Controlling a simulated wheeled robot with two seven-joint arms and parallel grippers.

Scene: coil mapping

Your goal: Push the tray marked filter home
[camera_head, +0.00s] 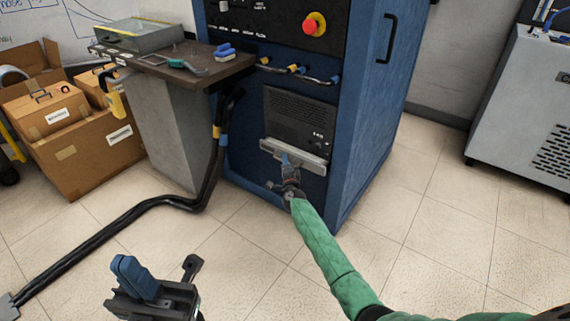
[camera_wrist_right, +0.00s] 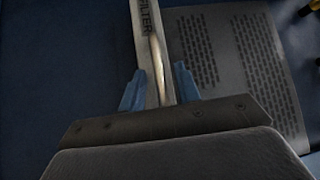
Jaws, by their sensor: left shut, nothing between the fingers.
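The tray marked FILTER has a pale grey front strip (camera_head: 293,151) low on the blue cabinet's front, below a dark perforated panel. Its label and a shiny handle bar show in the right wrist view (camera_wrist_right: 151,45). The strip appears to stand out from the cabinet face. My right gripper (camera_head: 288,163) is at the tray front. In the wrist view its blue fingers (camera_wrist_right: 158,85) are apart, one on each side of the bar; contact is unclear. My left gripper (camera_head: 134,276) is shut and empty, low in the head view, away from the cabinet.
The blue cabinet (camera_head: 372,120) has a red knob (camera_head: 314,24) and plugged cables. A side table (camera_head: 170,66) with tools and a thick black hose (camera_head: 150,204) are on the left. Cardboard boxes (camera_head: 84,155) stand beyond. The floor (camera_head: 420,225) at right is clear.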

